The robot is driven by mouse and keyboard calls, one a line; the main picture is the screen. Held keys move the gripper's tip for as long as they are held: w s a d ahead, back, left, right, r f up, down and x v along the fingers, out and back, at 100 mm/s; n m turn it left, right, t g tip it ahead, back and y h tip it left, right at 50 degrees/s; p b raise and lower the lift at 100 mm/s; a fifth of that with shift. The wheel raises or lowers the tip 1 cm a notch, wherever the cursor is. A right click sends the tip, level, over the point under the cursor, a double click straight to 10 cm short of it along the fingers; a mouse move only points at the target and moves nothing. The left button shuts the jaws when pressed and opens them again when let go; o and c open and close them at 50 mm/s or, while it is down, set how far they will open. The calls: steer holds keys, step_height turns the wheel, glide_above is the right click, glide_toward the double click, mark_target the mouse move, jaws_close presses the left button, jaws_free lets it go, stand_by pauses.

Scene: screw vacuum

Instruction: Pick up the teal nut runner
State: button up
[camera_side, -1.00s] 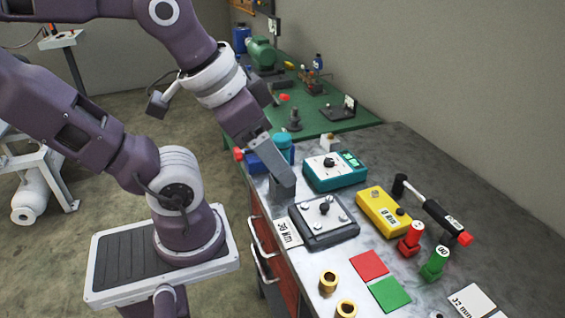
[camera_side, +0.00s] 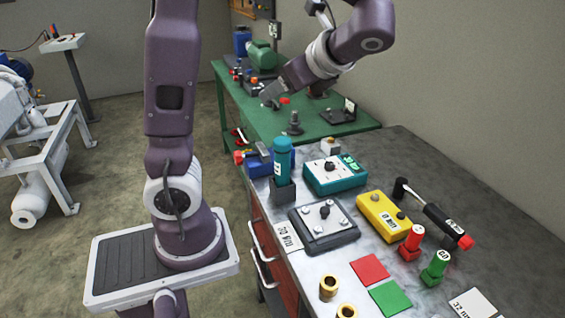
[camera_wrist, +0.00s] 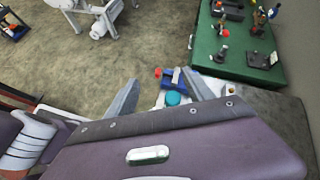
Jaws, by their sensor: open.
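The teal nut runner (camera_side: 283,158) stands upright in a dark holder (camera_side: 283,189) on the metal bench. Its round teal top shows in the wrist view (camera_wrist: 173,98), between the finger lines and close above my wrist's edge. My gripper (camera_side: 268,97) is raised and tilted, and in the side view it appears above and behind the nut runner, in front of the green bench. Its two fingers are spread apart in the wrist view (camera_wrist: 161,88), with nothing held between them.
A teal box (camera_side: 334,174), a grey box (camera_side: 324,229) and a yellow box (camera_side: 386,215) stand on the bench. A blue and red tool (camera_side: 257,162) lies behind the nut runner. Red and green sockets (camera_side: 411,243) (camera_side: 436,268) stand to the right.

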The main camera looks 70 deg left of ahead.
mark_target(287, 164)
steer(key=w+f+m+y, duration=0.1)
steer(key=f, duration=0.6)
steer(key=w+a+f, duration=0.1)
steer(key=f, duration=0.6)
steer(key=w+a+f+m+y, duration=0.1)
steer(key=f, duration=0.6)
steer(key=shift+f+m+g+y, duration=0.3)
steer(key=shift+f+g, duration=0.05)
steer(key=shift+g, duration=0.05)
steer(key=x, duration=0.7)
steer(key=shift+a+r, duration=0.2)
steer(key=shift+r, duration=0.15)
jaws_close()
